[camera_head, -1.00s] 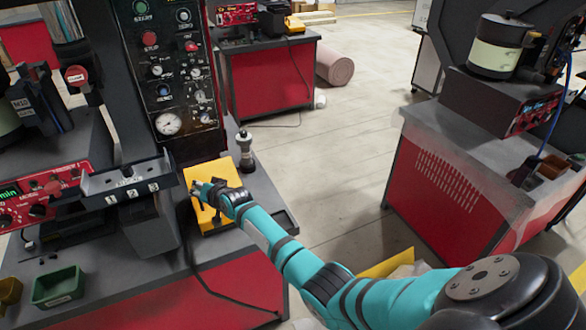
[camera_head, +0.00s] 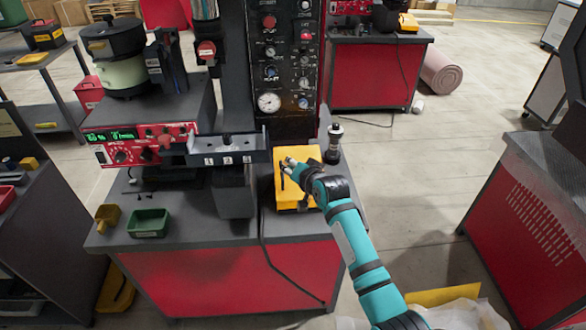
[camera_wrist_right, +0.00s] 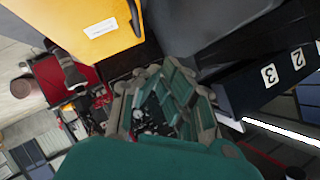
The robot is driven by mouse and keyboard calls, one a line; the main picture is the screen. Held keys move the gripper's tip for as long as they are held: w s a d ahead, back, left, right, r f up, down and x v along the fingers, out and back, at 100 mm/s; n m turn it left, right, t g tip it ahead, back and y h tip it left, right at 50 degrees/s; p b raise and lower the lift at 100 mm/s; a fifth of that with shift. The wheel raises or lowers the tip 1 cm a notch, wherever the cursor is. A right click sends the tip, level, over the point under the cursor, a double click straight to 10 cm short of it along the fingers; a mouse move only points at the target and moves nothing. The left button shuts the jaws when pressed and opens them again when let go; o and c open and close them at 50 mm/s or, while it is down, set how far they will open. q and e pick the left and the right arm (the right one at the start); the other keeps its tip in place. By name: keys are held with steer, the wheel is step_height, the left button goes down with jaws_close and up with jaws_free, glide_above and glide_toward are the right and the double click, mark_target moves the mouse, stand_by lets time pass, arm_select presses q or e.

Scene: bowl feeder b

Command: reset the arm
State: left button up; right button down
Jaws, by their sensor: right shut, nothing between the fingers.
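My right arm (camera_head: 350,240) is teal with dark joints and reaches up from the bottom right in the head view. Its right gripper (camera_head: 288,165) is at the yellow box (camera_head: 287,198) on the workbench, covering part of the box. I cannot tell if they touch. In the right wrist view the right gripper (camera_wrist_right: 165,82) is shut and empty, with the yellow box (camera_wrist_right: 105,45) at the upper left, apart from the fingers. My left gripper is not in view.
The bench carries a numbered black rack (camera_head: 225,150), a control panel with gauges (camera_head: 290,60), a red feeder controller (camera_head: 130,143), a green tray (camera_head: 149,223) and a dark knobbed post (camera_head: 333,143). A second red bench (camera_head: 525,205) stands right. Floor between is open.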

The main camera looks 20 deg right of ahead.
steer(key=s+f+n+g+b, duration=0.1)
steer(key=s+f+g, duration=0.1)
steer(key=s+f, duration=0.85)
steer(key=s+d+f+n+g+h+b, duration=0.15)
steer(key=s+f, duration=0.35)
steer(key=f, duration=1)
steer(key=s+f+n+g+b, duration=0.1)
steer(key=s+f+n+g, duration=0.15)
steer(key=s+f, duration=0.7)
steer(key=s+d+f+n+g+b, duration=0.1)
steer(key=s+f+g, duration=0.1)
steer(key=s+f, duration=0.5)
steer(key=s+d+f+n+g, duration=0.1)
steer(key=s+f, duration=0.7)
steer(key=s, duration=0.9)
steer(key=s+d+f+n+g+b, duration=0.1)
steer(key=s+f+n+g, duration=0.1)
steer(key=s+f, duration=0.5)
steer(key=s+g, duration=0.1)
steer(key=s, duration=0.5)
steer(key=shift+f+h+b, duration=0.15)
steer(key=shift+h+b, duration=0.2)
steer(key=shift+w+d, duration=0.1)
